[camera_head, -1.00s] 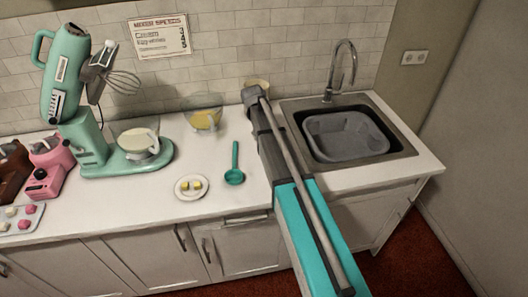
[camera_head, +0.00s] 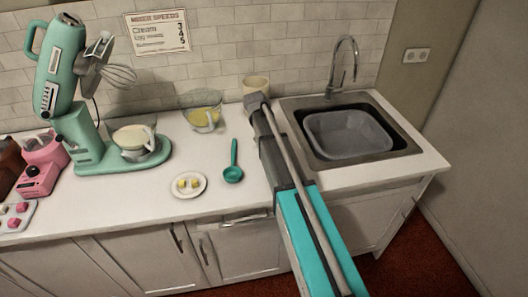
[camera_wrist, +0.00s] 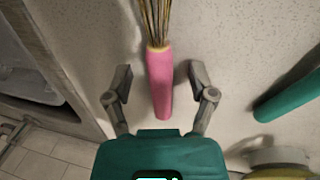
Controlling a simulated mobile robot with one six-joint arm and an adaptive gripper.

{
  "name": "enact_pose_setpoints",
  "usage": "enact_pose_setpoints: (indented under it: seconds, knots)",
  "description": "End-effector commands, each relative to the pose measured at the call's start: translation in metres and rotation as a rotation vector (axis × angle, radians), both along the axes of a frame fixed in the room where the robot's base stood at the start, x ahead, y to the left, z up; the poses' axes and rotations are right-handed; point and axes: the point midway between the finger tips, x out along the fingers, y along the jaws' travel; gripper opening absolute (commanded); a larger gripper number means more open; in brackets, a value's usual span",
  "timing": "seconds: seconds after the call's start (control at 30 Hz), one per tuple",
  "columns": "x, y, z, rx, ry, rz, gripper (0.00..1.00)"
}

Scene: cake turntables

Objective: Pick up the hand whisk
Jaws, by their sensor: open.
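The hand whisk shows in the wrist view, with a pink handle (camera_wrist: 160,85) and metal wires (camera_wrist: 154,22) running out of the top edge. It lies on the speckled white counter. My gripper (camera_wrist: 159,76) is open, with one finger on each side of the pink handle and a visible gap on both sides. The handle's end points toward my teal gripper body. I cannot tell the exact height of the fingers above the counter. In the head view my arm hides the whisk and my gripper.
The sink (camera_head: 390,150) is right of my arm, and its edge shows at left in the wrist view.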

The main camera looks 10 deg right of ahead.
Motion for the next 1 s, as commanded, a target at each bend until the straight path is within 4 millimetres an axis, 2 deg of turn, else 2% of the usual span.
enact_pose_setpoints:
  seconds: [0.1,0.7,0.77,1.0]
  knots:
    - [0.0002,-0.0007,-0.0050,0.000,0.000,0.000,0.72]
    - [0.0002,-0.0006,-0.0046,0.000,0.000,0.000,0.72]
    - [0.0001,-0.0006,-0.0046,0.000,0.000,0.000,0.65]
    - [0.0002,-0.0006,-0.0046,0.000,0.000,0.000,0.20]
